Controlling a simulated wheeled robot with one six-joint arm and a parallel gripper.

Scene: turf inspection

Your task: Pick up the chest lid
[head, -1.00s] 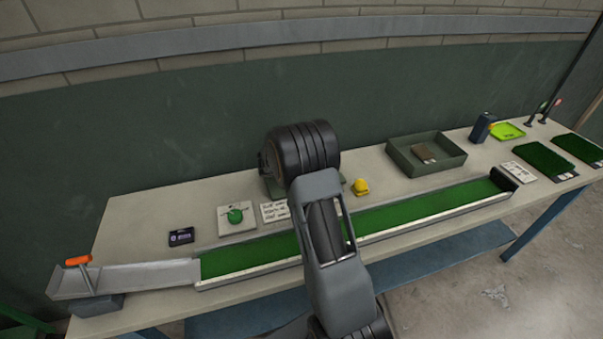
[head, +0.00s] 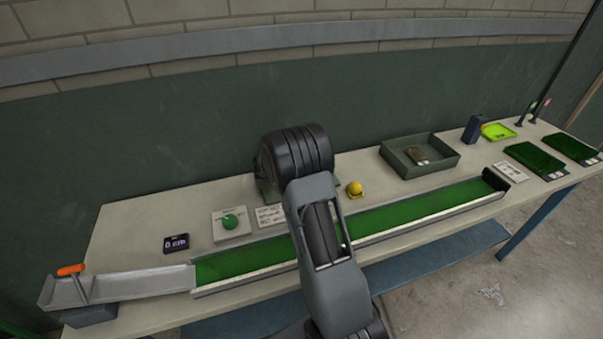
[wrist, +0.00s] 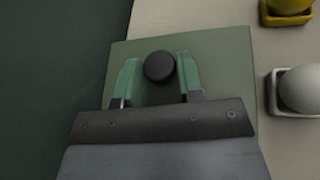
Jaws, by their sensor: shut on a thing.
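The chest lid appears to be the flat grey-green square plate (wrist: 222,62) with a round black knob (wrist: 159,66), filling the middle of the wrist view. My gripper (wrist: 159,80) is shut on the knob, with a green finger on either side. In the head view, a sliver of a green plate (head: 265,192) shows beside my arm, which hides most of it and the fingertips. I cannot tell whether the lid is raised or what is under it.
A yellow ball (head: 355,188) and a white ball (wrist: 300,90) sit in small holders close by. A long green turf ramp (head: 410,208) runs along the bench front. A grey-green tray (head: 445,165) stands to the right. A dark wall (head: 120,150) rises behind.

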